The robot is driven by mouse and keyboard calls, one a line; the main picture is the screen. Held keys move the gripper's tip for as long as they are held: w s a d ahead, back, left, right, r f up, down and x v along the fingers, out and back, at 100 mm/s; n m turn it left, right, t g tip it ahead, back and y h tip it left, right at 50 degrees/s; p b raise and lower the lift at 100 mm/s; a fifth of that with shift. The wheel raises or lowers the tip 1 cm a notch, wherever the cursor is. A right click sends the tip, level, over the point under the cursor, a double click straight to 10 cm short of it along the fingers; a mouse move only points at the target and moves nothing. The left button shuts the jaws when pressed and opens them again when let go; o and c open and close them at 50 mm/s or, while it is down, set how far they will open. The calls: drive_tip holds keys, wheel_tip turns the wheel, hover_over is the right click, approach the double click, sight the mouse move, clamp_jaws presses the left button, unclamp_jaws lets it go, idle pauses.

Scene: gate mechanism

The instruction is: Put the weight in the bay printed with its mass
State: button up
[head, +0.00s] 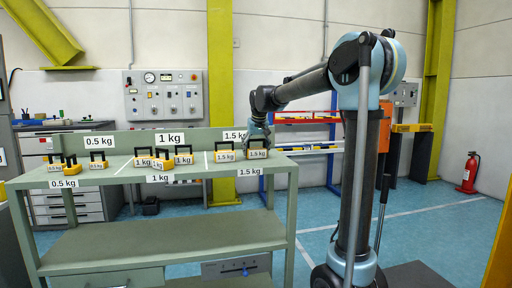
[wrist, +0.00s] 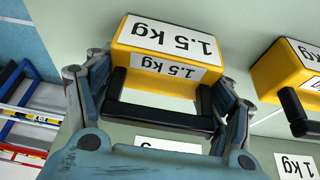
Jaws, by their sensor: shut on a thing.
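My gripper (head: 258,137) is at the right end of the green bench (head: 160,245), shut on the black handle of a yellow weight (head: 257,154) labelled 1.5 kg. In the wrist view, my gripper's fingers (wrist: 155,88) are at both sides of the handle of this weight (wrist: 170,48). The weight is upright in the bay marked 1.5 kg (head: 249,172); I cannot tell whether it touches the bench top. Another 1.5 kg weight (head: 225,156) stands just left of it, apart from it.
The middle bay, marked 1 kg (head: 170,139), holds several yellow weights (head: 161,163). The left bay, marked 0.5 kg (head: 64,183), holds smaller ones (head: 97,165). White lines divide the bays. A low back panel (head: 130,140) runs behind them.

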drive_tip(key=o, duration=2.1)
drive_tip(key=v, duration=1.2)
drive_tip(key=shift+m, duration=0.4)
drive_tip(key=s+d+f, duration=0.2)
drive_tip(key=s+d, duration=0.1)
drive_tip(key=s+d+f, duration=0.2)
drive_tip(key=s+d, duration=0.1)
drive_tip(key=s+d+f, duration=0.2)
drive_tip(key=s+d, duration=0.1)
drive_tip(key=shift+d+f, duration=0.25)
drive_tip(key=shift+f, duration=0.1)
drive_tip(key=s+d+f, duration=0.4)
drive_tip(key=s+f, duration=0.5)
drive_tip(key=f, duration=0.1)
drive_tip(key=s+d+f+m+g, duration=0.1)
drive_tip(key=s+d+f, duration=0.4)
drive_tip(key=s+f, duration=0.5)
drive_tip(key=s+d+f+m+g+h, duration=0.1)
drive_tip(key=s+d+f, duration=0.4)
drive_tip(key=s+f, duration=0.4)
drive_tip(key=shift+s+f, duration=0.35)
drive_tip(key=shift+f, duration=0.2)
